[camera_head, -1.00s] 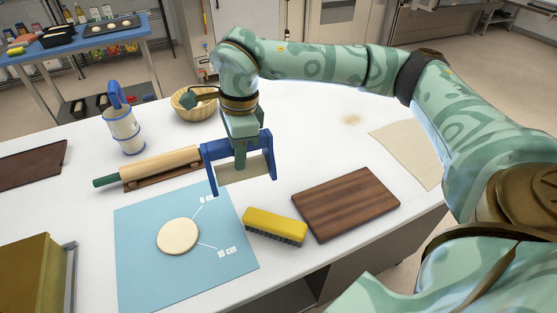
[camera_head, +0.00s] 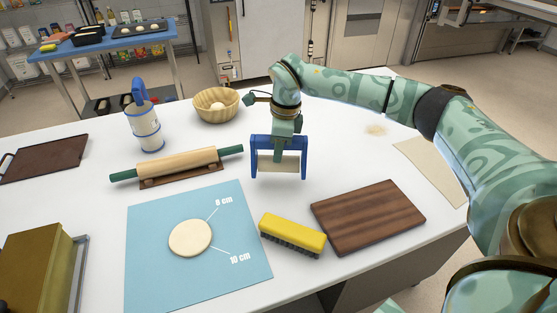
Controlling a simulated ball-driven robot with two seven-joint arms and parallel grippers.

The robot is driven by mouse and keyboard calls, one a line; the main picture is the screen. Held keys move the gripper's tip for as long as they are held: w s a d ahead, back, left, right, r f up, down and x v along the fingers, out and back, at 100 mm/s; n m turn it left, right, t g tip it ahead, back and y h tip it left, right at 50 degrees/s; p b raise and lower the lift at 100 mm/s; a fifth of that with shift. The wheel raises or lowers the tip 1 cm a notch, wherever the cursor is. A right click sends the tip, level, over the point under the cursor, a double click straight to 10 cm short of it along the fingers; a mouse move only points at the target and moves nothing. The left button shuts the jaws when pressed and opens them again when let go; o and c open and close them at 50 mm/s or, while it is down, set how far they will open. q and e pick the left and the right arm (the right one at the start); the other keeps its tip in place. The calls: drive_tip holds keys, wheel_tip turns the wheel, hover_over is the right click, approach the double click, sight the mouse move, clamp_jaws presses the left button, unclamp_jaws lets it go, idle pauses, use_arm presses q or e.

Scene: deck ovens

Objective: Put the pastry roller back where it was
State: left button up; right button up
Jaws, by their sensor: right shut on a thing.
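The pastry roller has a blue fork-shaped frame (camera_head: 304,158) with a pale roller (camera_head: 278,163) between its arms. My right gripper (camera_head: 280,146) is shut on it and holds it upright over the white table, behind the yellow brush and right of the rolling pin. I cannot tell whether its lower edge touches the table. The gripper's fingertips are partly hidden against the blue frame. My left gripper is not in view.
A rolling pin (camera_head: 175,164) lies on a wooden rest. Nearby are a blue mat (camera_head: 150,275) with a dough disc (camera_head: 190,238), the yellow brush (camera_head: 292,232), a brown board (camera_head: 368,215), a basket (camera_head: 216,112) and a blue-handled canister (camera_head: 146,130). White table is clear around the roller.

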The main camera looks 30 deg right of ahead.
drive_tip(key=shift+w+d+f, duration=0.15)
drive_tip(key=shift+f, duration=0.1)
wheel_tip(320, 180, down, 4)
drive_tip(key=shift+w+d+r+b, duration=0.1)
drive_tip(key=shift+d+r+b, duration=0.05)
drive_tip(key=shift+b, duration=0.55)
drive_tip(key=shift+r, duration=0.1)
drive_tip(key=o, duration=1.1)
drive_tip(key=r+p, duration=0.1)
drive_tip(key=r, duration=0.3)
drive_tip(key=r+p, duration=0.1)
drive_tip(key=r, duration=0.3)
drive_tip(key=s+d+r+p, duration=0.1)
drive_tip(key=r, duration=0.3)
drive_tip(key=shift+d, duration=0.1)
